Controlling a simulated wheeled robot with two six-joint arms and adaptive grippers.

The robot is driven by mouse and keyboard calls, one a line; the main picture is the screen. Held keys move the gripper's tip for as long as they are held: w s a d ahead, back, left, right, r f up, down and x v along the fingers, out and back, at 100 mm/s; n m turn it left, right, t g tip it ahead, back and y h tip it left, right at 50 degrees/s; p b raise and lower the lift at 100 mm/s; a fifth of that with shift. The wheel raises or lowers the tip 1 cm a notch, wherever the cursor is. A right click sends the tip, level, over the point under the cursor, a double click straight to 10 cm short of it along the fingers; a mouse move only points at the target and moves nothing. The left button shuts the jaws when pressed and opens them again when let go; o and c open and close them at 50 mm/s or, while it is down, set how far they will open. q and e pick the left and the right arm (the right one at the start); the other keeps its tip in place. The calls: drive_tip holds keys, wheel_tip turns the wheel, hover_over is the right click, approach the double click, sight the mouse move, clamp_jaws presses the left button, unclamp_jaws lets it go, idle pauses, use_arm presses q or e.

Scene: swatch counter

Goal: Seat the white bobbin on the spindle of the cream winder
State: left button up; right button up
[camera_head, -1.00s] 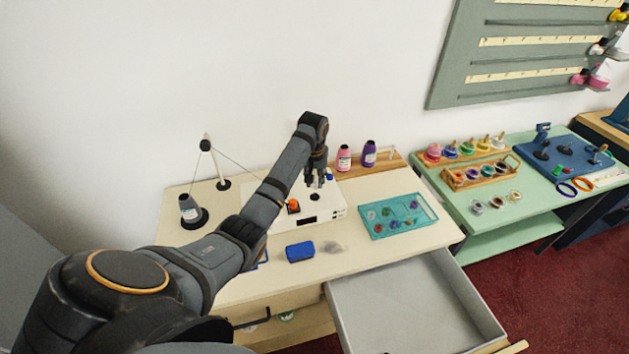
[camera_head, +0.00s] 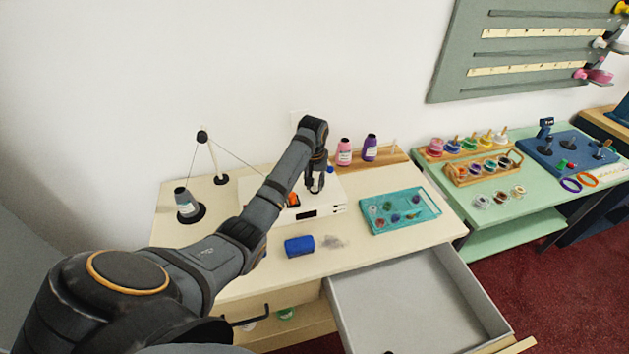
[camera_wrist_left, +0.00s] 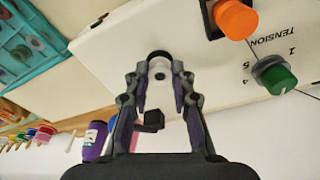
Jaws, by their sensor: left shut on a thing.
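The cream winder (camera_head: 326,211) is a low box on the table, with an orange knob (camera_wrist_left: 236,19), a green tension knob (camera_wrist_left: 277,79) and a dark round spindle seat (camera_wrist_left: 159,54) on its top. My left gripper (camera_head: 315,188) is over the winder's top at the spindle seat. In the left wrist view the fingers (camera_wrist_left: 158,80) are closed around a small pale piece, apparently the white bobbin (camera_wrist_left: 158,68). The bobbin lies right at the dark seat; whether it is on the spindle or just above it I cannot tell. The spindle itself is hidden. My right gripper is not in view.
A teal tray (camera_head: 431,217) of bobbins lies right of the winder. Pink (camera_head: 344,153) and purple (camera_head: 370,149) thread cones stand behind it. A blue block (camera_head: 299,246) lies in front. A thread stand (camera_head: 220,160) is at left. The drawer (camera_head: 420,300) is open.

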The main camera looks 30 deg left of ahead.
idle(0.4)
use_arm(q)
drive_tip(key=o, duration=0.7)
drive_tip(key=shift+o, duration=0.6)
wheel_tip(320, 180, up, 7)
drive_tip(key=s, duration=0.1)
drive_tip(key=shift+d+r, duration=0.15)
drive_tip(key=shift+d, duration=0.1)
